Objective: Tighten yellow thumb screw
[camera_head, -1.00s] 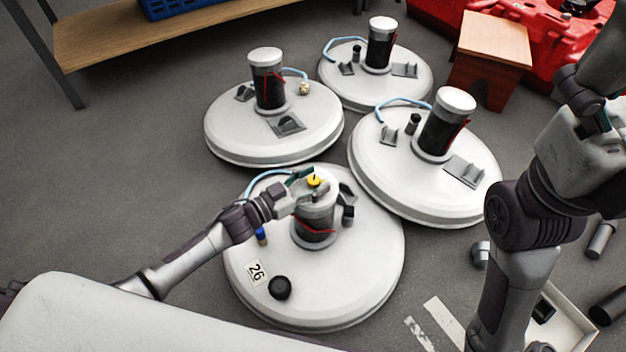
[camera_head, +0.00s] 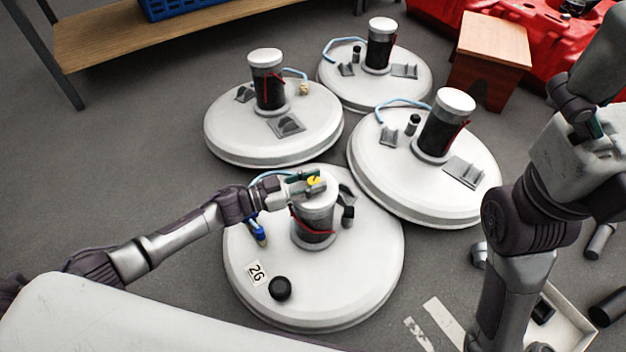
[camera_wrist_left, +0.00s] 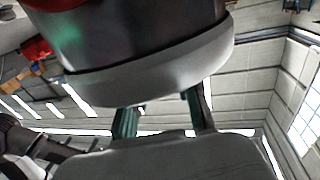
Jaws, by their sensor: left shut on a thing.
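The yellow thumb screw (camera_head: 314,181) sits on top of the dark cylinder (camera_head: 316,222) with a white cap, at the middle of the nearest white tank lid (camera_head: 365,270). My left gripper (camera_head: 311,180) is shut on the screw, its teal fingers reaching over the cap from the left. In the left wrist view the fingers (camera_wrist_left: 164,118) show beside the pale rim and dark side of the cylinder (camera_wrist_left: 150,45); the screw is hidden there. My right arm stands at the right of the head view, and its gripper's fingers cannot be made out clearly.
Three similar lids (camera_head: 270,140) with cylinders stand close behind the nearest one. On the near lid are a black knob (camera_head: 280,288), a label, a blue-topped part (camera_head: 258,230) and a pale blue hose. A wooden stool (camera_head: 490,60) and shelf (camera_head: 170,30) stand farther back.

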